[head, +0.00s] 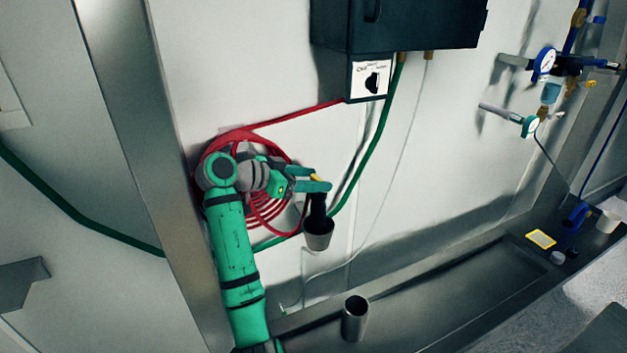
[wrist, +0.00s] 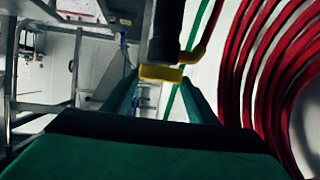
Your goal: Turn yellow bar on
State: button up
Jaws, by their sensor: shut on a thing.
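The yellow bar (head: 317,178) is small and sits at the top of a dark vertical fitting (head: 318,204) in front of the wall. A grey cup-shaped end (head: 319,236) hangs below that fitting. My gripper (head: 321,179) reaches in from the left with its fingers around the yellow bar. In the wrist view the yellow bar (wrist: 161,73) lies between the fingertips of my gripper (wrist: 160,78), and the dark fitting (wrist: 167,30) joins it. The gripper is shut on the bar. The fingers partly hide the bar in the head view.
A coiled red hose (head: 268,210) hangs on the wall behind my gripper. A dark box (head: 420,22) with a switch panel (head: 371,79) is above. A green hose (head: 384,118) runs down from it. A metal cylinder (head: 355,318) stands in the trough (head: 440,300) below.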

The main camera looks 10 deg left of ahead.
jog(key=shift+w+m+g+h, duration=0.1)
jog(key=shift+m+g+h, duration=0.4)
jog(key=shift+m+g, duration=0.3)
jog(key=shift+f, duration=0.15)
jog(key=o, duration=1.1)
